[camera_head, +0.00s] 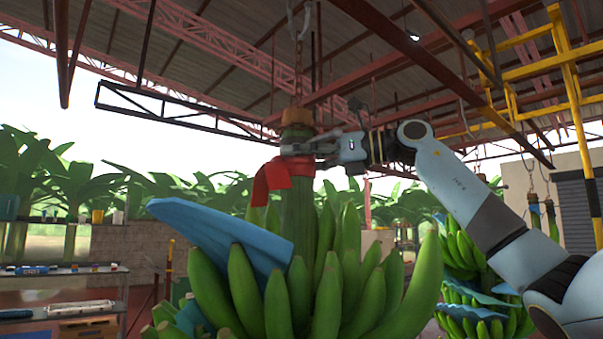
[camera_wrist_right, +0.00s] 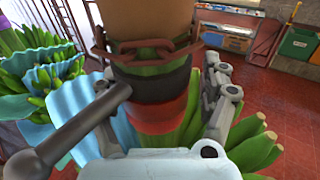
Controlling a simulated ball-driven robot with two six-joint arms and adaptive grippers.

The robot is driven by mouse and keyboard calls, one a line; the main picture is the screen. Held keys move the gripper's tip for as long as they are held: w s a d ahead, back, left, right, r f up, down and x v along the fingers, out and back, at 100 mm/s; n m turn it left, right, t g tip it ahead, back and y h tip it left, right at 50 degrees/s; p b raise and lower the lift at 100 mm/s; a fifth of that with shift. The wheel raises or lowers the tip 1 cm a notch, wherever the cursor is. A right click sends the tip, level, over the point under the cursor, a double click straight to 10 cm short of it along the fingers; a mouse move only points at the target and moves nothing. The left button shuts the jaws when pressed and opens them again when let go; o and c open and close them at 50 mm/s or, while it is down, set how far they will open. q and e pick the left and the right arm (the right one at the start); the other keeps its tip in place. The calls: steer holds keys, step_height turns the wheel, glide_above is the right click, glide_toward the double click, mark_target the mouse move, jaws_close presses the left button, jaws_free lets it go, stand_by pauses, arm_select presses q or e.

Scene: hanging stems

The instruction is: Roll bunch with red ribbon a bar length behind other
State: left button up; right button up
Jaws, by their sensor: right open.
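The bunch with the red ribbon (camera_head: 272,180) hangs upright in front of me, with green bananas (camera_head: 330,300) and a blue sheet (camera_head: 222,232). Its thick green stem (camera_head: 298,215) hangs from a chain (camera_head: 297,75) under a roof beam. My right gripper (camera_head: 312,147) is at the stem top, just above the ribbon. It is open, with the stem between its fingers; the wrist view shows the red band (camera_wrist_right: 160,116) below a dark band and chain. I cannot tell whether the fingers touch. Another bunch (camera_head: 465,250) hangs farther back at right. My left gripper is out of view.
A yellow frame (camera_head: 565,80) stands at right, with more hooks and stems near it. Shelves (camera_head: 60,270) with small items stand at left. The wrist view shows bins (camera_wrist_right: 298,42) and a clear red floor (camera_wrist_right: 285,100).

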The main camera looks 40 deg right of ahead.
steer(key=shift+t, duration=0.4)
steer(key=r, duration=0.2)
steer(key=d+r, duration=0.1)
steer(key=r, duration=0.1)
steer(key=shift+s+d, duration=0.1)
steer(key=g+b, duration=0.1)
steer(key=b, duration=0.8)
glide_toward(306, 138)
steer(key=shift+d+f, duration=1)
steer(key=shift+f, duration=0.5)
steer(key=shift+w, duration=0.2)
